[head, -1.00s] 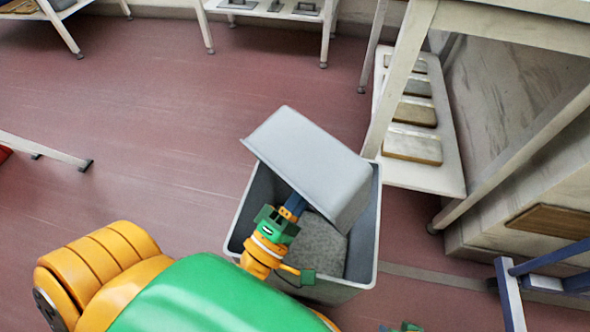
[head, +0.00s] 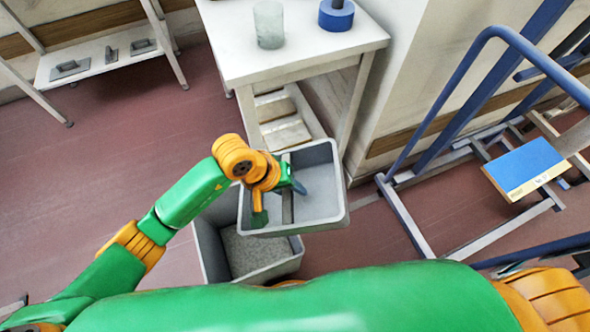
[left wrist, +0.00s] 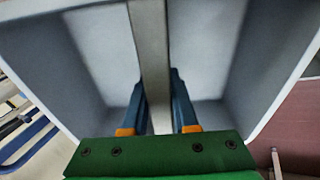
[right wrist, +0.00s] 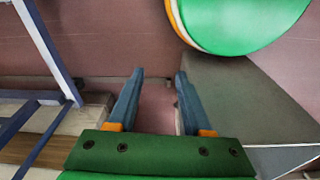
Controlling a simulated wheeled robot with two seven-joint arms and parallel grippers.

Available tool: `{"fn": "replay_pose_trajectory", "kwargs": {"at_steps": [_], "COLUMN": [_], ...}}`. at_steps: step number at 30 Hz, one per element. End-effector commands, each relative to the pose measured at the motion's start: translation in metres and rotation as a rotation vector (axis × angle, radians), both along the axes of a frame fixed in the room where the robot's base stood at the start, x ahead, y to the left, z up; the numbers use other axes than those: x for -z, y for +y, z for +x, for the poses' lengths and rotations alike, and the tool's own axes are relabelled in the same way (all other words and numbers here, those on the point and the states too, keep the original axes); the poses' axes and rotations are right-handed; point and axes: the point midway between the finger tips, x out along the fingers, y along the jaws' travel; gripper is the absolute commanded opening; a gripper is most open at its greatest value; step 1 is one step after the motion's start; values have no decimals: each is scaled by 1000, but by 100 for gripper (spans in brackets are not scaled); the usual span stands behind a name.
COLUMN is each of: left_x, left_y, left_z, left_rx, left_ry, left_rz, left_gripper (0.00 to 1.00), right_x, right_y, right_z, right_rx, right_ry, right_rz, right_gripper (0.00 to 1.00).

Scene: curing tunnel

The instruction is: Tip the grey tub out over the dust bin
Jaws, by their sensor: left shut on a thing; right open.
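The grey tub (head: 338,205) is held level, open side up, partly over and to the right of the dust bin (head: 207,243). My left gripper (head: 292,188) is shut on the bar across the tub's middle; the left wrist view shows this bar (left wrist: 149,45) between the fingers. The visible inside of the tub looks bare. The bin stands on the floor with grey dust (head: 250,252) in it; the tub hides part of its far side. My right gripper (right wrist: 157,80) is open and empty in the right wrist view, and out of the head view.
A white table (head: 310,55) behind the tub carries a pale glass-like cylinder (head: 269,25) and a blue roll (head: 336,14). A blue-railed frame (head: 410,215) with a blue-topped block (head: 525,168) stands at right. Open floor (head: 100,160) lies left.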

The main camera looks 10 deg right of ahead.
Motion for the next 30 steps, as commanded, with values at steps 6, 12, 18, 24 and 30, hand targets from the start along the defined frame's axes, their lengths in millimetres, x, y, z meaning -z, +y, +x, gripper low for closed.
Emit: {"fn": "replay_pose_trajectory", "kwargs": {"at_steps": [6, 12, 18, 24, 30], "left_x": [-80, -115, -120, -119, -119], "left_y": [72, 118, 128, 128, 128], "left_z": [8, 15, 16, 16, 16], "left_rx": [150, 164, 162, 162, 162], "left_ry": [-48, -67, -70, -70, -70], "left_rz": [306, 401, 417, 415, 414], "left_gripper": [0, 0, 0, 0, 0], "right_x": [-81, -102, -102, -101, -101], "right_y": [-7, -11, -12, -12, -12], "right_z": [-36, -54, -58, -58, -58], "right_rx": [-9, -15, -16, -16, -16], "right_ry": [29, 41, 44, 44, 44], "right_rz": [-7, -9, -10, -10, -10], "right_gripper": [50, 50, 50, 50, 50]}}
